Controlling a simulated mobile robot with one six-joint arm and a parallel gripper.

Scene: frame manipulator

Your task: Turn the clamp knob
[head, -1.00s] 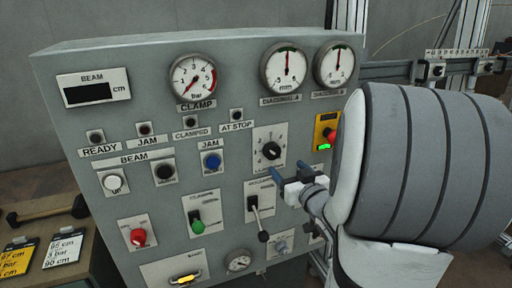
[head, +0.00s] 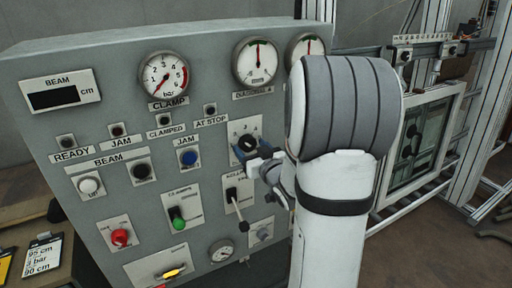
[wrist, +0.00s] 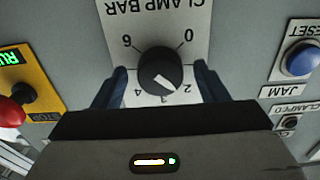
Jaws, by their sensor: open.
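The black clamp knob (wrist: 160,69) sits on a white plate marked CLAMP BAR (wrist: 150,15), which appears upside down in the wrist view. Its white pointer line points between the 2 and the 3. My gripper (wrist: 161,84) is open, with one blue finger on each side of the knob. Small gaps seem to show, and I cannot tell if either finger touches it. In the head view the knob (head: 247,143) is partly covered by my gripper (head: 256,157). The round CLAMP gauge (head: 163,77) has its red needle pointing down and left, at the low end.
A blue JAM reset button (wrist: 302,59) is at the right in the wrist view. A red button on a yellow plate (wrist: 12,108) is at the left. In the head view a lever (head: 236,205) juts out below the knob. A framed window (head: 418,140) stands right of the panel.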

